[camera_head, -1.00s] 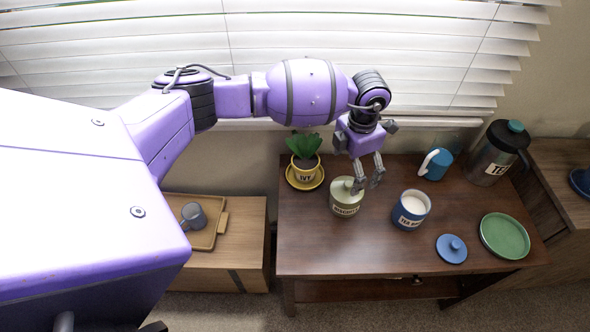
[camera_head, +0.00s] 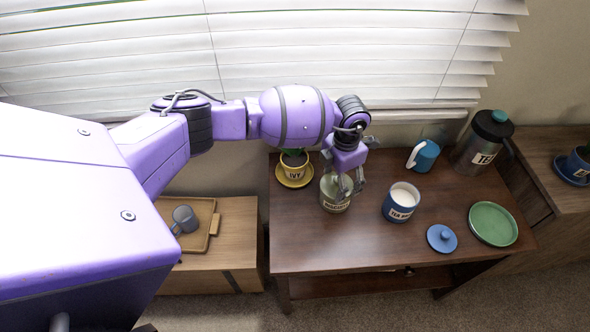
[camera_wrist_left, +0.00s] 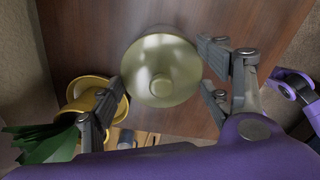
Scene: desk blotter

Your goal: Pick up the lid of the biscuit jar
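The pale green biscuit jar (camera_head: 335,203) stands upright on the dark wooden table, its label partly covered by my gripper. Its round lid with a central knob sits on top; the lid (camera_wrist_left: 161,68) shows from above in the left wrist view. My left gripper (camera_head: 349,187) is over the jar. I cannot tell whether a finger touches the lid.
An ivy pot (camera_head: 293,170) on a yellow saucer stands close left of the jar. The table's front is clear.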

